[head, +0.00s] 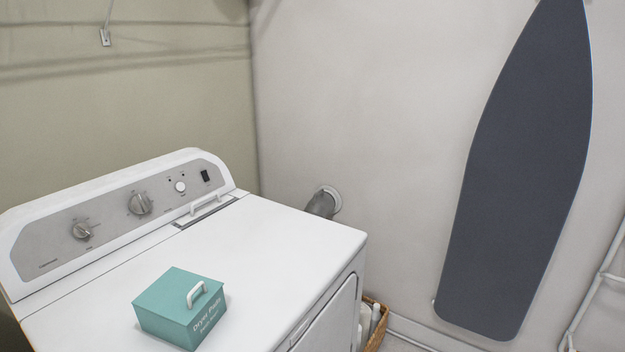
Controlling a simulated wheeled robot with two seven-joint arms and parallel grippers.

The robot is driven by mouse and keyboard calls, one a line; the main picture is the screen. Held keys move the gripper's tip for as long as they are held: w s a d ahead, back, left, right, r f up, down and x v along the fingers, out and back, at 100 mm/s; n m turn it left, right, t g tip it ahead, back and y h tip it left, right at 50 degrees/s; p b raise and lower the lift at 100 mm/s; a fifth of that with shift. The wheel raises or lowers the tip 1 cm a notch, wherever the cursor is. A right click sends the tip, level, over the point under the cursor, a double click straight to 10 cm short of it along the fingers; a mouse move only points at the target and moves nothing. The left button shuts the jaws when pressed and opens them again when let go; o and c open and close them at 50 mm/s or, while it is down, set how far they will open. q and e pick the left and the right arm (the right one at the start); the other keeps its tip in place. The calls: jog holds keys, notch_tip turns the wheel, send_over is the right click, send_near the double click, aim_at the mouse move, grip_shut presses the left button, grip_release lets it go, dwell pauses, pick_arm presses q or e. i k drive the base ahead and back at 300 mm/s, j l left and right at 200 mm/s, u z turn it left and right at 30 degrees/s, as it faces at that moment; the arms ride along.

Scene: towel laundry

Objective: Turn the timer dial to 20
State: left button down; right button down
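A white dryer (270,237) stands at the lower left of the head view. Its raised grey control panel (112,217) runs along the back edge. The panel carries a smaller dial (82,230) on the left and a larger dial (139,203) in the middle. Both have markings around them too small to read, so I cannot tell which is the timer or where either points. A small white round button (180,187) and a black switch (205,176) sit to the right. Neither of my grippers is in view.
A teal box (165,297) with a white handle, lettered "Dryer", sits on the dryer top. A vent hose (321,204) meets the wall behind. A wicker basket (377,325) stands beside the dryer. A dark ironing board (522,180) is against the right wall.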

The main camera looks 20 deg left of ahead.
aim_at(139, 204)
jog(key=j+u, duration=0.15)
jog(key=u, duration=1.4)
jog(key=l+u, duration=0.2)
jog(key=u, duration=0.55)
jog(key=k+j, duration=0.05)
